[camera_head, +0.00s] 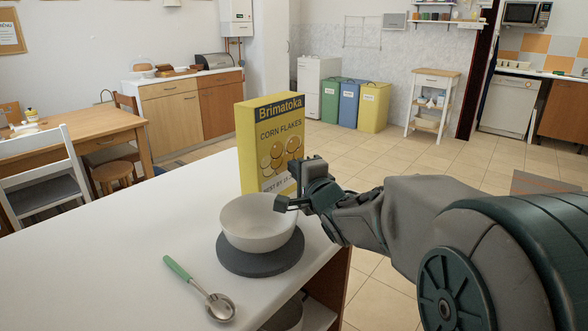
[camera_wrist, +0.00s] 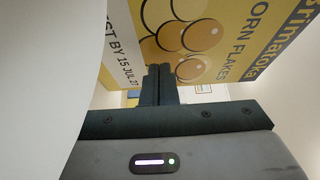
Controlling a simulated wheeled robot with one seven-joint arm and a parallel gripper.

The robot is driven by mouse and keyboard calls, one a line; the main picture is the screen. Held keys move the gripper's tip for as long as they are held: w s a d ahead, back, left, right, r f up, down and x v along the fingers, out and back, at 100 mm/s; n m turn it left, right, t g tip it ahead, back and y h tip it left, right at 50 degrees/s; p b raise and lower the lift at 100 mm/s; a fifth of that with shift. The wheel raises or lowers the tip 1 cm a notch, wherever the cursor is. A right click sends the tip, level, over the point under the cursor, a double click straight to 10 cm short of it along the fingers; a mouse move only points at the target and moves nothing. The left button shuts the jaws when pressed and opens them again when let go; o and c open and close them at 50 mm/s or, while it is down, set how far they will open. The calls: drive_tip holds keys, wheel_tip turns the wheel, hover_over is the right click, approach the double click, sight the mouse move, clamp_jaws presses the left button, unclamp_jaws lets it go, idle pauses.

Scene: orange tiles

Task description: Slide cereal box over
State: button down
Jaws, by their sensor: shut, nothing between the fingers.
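The yellow cereal box (camera_head: 268,145), labelled Brimatoka Corn Flakes, stands upright on the white counter (camera_head: 110,230), near its far right corner. My gripper (camera_head: 284,205) is shut and empty, in front of the box's lower right part and beside the bowl's right rim. In the wrist view, the cereal box (camera_wrist: 205,35) fills the upper part of the picture, and the shut fingers (camera_wrist: 158,75) appear close to its printed face. I cannot tell whether they touch it.
A white bowl (camera_head: 250,225) sits on a dark round mat (camera_head: 262,262) just in front of the box. A spoon with a green handle (camera_head: 196,286) lies on the counter at front left. The counter's left side is clear. Its right edge runs close beside the mat.

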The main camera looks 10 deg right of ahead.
drive_tip(key=s+d, duration=0.1)
drive_tip(key=d+p, duration=0.1)
drive_tip(key=d, duration=0.1)
drive_tip(key=shift+s+r, duration=0.2)
drive_tip(key=shift+s, duration=0.2)
drive_tip(key=s, duration=0.3)
drive_tip(key=s+d+p, duration=0.1)
drive_tip(key=s, duration=0.5)
drive_tip(key=shift+s+d+f, duration=0.1)
drive_tip(key=shift+s+d, duration=0.2)
drive_tip(key=shift+s+f, duration=0.1)
drive_tip(key=shift+s, duration=0.15)
